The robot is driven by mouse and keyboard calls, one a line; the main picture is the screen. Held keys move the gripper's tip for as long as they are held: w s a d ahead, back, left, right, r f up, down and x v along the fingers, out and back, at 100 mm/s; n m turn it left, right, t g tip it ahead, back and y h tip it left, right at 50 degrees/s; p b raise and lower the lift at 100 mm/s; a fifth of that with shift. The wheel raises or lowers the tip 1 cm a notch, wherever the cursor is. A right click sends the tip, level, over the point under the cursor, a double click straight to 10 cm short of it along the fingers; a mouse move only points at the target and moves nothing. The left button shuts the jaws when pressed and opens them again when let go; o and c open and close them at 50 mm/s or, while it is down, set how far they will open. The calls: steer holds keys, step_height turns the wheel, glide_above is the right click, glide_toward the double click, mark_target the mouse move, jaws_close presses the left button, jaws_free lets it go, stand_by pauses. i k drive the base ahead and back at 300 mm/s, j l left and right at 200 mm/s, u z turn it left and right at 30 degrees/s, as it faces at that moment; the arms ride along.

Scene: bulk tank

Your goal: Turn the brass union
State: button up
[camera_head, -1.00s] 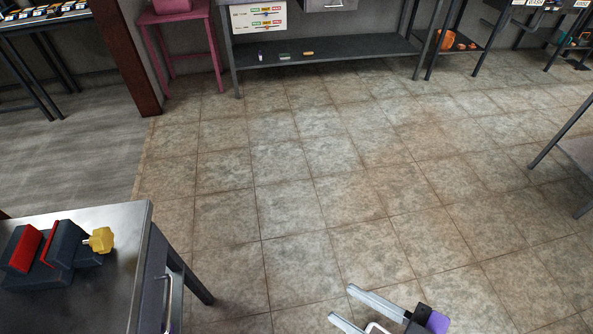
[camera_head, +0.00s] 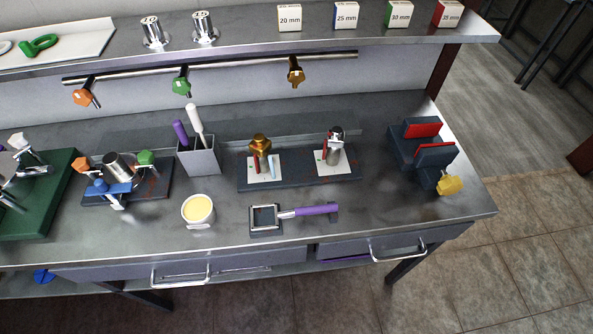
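A brass fitting with a hexagonal top (camera_head: 260,145), which looks like the brass union, stands upright on a white plate at the left of a dark base (camera_head: 240,184) on the steel workbench. A red mark or strip is on its left side and a pale strip stands by its right. A similar silver fitting (camera_head: 334,147) stands on the right plate of the same base. My gripper is not in the head view, so its state is hidden.
In front of the base lies a purple-handled tool (camera_head: 315,210) with a square head. A cup of yellow stuff (camera_head: 198,210), a holder (camera_head: 199,158) and a clamp fixture (camera_head: 119,168) are to the left. A vise (camera_head: 424,144) is to the right. A rail (camera_head: 225,66) with hanging fittings runs behind.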

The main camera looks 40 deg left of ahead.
mark_target(261, 146)
steer(key=u, duration=1.3)
